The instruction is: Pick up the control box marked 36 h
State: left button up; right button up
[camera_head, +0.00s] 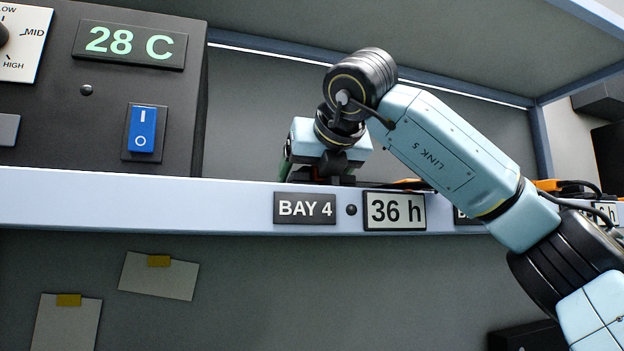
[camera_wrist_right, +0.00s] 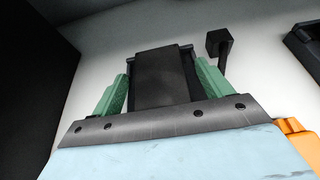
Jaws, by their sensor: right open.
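A plate marked 36 h (camera_head: 395,211) is on the front edge of the shelf (camera_head: 120,200), next to a plate marked BAY 4 (camera_head: 304,208). My right gripper (camera_head: 318,168) is over the shelf behind these plates, its tips mostly hidden. In the right wrist view its green finger pads (camera_wrist_right: 160,72) are apart. A dark block (camera_wrist_right: 164,78) shows between them; I cannot tell whether it is the control box or touches the pads. A black lever-like part (camera_wrist_right: 219,54) stands beside the right pad. My left gripper is out of view.
A large dark panel (camera_head: 88,90) showing 28 C, with a blue switch (camera_head: 142,129), stands left of my gripper. An orange item with black cable (camera_head: 548,185) lies at the right on the shelf. Papers (camera_head: 160,276) are taped below the shelf.

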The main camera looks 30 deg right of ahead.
jog(key=c, duration=1.1)
jog(key=shift+c, duration=0.2)
